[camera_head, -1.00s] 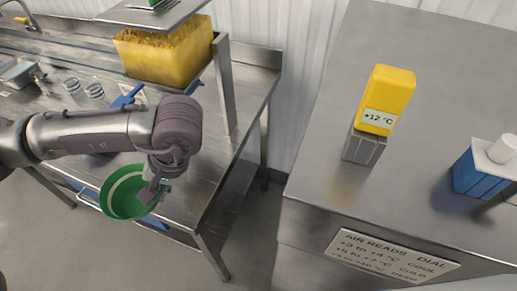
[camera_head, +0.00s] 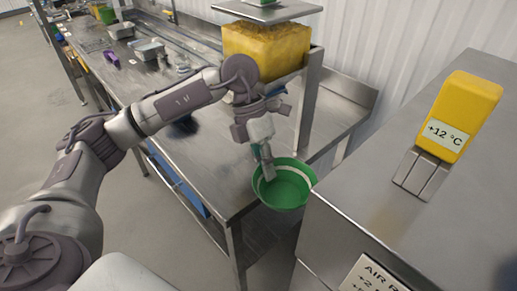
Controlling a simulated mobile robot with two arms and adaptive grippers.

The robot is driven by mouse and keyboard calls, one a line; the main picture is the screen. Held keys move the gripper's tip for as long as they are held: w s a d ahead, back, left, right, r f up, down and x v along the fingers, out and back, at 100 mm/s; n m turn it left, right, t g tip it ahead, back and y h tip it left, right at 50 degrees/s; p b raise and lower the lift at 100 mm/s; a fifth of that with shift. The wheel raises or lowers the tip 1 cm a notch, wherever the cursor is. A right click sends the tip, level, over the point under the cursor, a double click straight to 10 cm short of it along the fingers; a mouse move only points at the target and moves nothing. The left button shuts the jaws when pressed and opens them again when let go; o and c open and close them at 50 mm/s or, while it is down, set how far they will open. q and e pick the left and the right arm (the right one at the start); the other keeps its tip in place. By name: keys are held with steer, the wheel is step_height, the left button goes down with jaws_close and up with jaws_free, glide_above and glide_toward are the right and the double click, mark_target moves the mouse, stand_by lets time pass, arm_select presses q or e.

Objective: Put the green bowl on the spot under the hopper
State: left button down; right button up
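The green bowl (camera_head: 291,190), with a pale band inside, hangs in front of the steel table's right end, close to the steel cabinet. My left gripper (camera_head: 266,170) is shut on the bowl's left rim, its fingers reaching over the edge. The bowl looks roughly level, and I see nothing in it. The yellow hopper (camera_head: 268,48) is held in a steel frame at the back of the table, up and left of the bowl. The spot under the hopper is hidden behind my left arm. My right gripper is out of view.
The steel table (camera_head: 205,170) has bare top along its front. Steel trays (camera_head: 149,48) stand farther left. The steel cabinet (camera_head: 385,215) fills the right, close beside the bowl, with a yellow "+12 °C" display (camera_head: 461,115) on top.

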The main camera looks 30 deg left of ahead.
arm_select(q)
steer(key=w+a+f+n+t+y, duration=0.1)
steer(key=w+a+n+t, duration=0.1)
steer(key=w+a+n, duration=0.2)
steer(key=w+a+f+n+t+y+b, duration=0.1)
steer(key=w+a+f+n+t, duration=0.1)
steer(key=w+a+n, duration=0.3)
steer(key=w+a+f+n+t+y, duration=0.1)
steer(key=w+a+f+n+t, duration=0.1)
steer(key=n, duration=0.9)
steer(key=shift+w+a+t, duration=0.6)
steer(key=shift+w+a, duration=0.6)
steer(key=shift+w, duration=0.05)
step_height(320, 180, down, 4)
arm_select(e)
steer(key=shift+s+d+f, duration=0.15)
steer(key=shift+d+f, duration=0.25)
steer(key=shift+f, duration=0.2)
arm_select(q)
steer(key=c, duration=1.3)
jaws_free()
steer(key=shift+r, duration=0.1)
